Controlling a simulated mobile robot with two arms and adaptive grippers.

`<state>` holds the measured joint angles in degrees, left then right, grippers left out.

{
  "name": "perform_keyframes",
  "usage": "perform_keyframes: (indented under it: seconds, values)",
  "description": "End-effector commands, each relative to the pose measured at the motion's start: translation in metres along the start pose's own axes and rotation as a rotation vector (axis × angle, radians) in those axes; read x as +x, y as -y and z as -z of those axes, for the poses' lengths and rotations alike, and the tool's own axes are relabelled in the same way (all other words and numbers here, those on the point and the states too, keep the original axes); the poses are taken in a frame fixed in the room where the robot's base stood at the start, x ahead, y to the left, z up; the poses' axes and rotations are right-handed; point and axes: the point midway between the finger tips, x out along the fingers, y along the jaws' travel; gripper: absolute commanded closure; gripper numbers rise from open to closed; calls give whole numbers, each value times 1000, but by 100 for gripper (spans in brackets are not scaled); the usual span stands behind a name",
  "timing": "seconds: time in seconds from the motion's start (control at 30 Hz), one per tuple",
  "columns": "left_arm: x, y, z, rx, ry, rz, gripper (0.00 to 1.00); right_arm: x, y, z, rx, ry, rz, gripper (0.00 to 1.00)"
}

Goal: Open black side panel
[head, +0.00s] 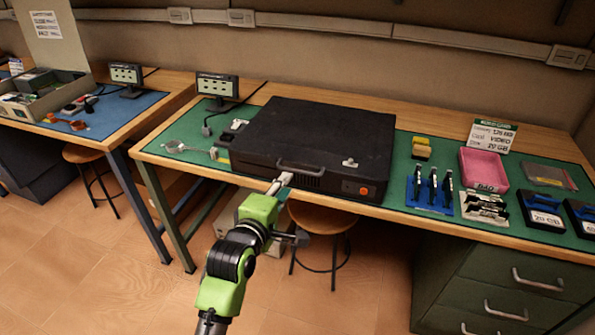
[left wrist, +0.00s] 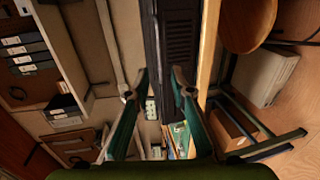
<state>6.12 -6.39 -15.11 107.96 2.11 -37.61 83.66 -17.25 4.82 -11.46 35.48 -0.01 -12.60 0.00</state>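The black case (head: 318,135) lies flat on the green mat of the workbench. Its top panel is closed. A dark handle (head: 300,167) is on its front part, with an orange button (head: 364,191) at the front right. My left gripper (head: 281,181) is at the case's front edge, just below the handle. The case's vented front (left wrist: 181,35) shows just beyond the fingertips. I cannot tell whether they touch it. My right gripper is not in view.
A small monitor (head: 217,87) stands left of the case. A pink tray (head: 484,170), a blue tool holder (head: 430,192) and a sign (head: 492,135) are to its right. A round stool (head: 321,217) stands under the bench's front edge. The floor at left is clear.

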Motion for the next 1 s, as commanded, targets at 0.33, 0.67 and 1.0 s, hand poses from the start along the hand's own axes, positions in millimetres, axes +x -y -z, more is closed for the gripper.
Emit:
perform_keyframes:
  seconds: [0.33, 0.67, 1.0]
  values:
    - [67, 0, 0, 4, -1, 0, 78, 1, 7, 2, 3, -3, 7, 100]
    - [92, 0, 0, 2, 0, -1, 78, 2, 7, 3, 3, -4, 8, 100]
    - [92, 0, 0, 1, 0, 0, 94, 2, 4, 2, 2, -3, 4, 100]
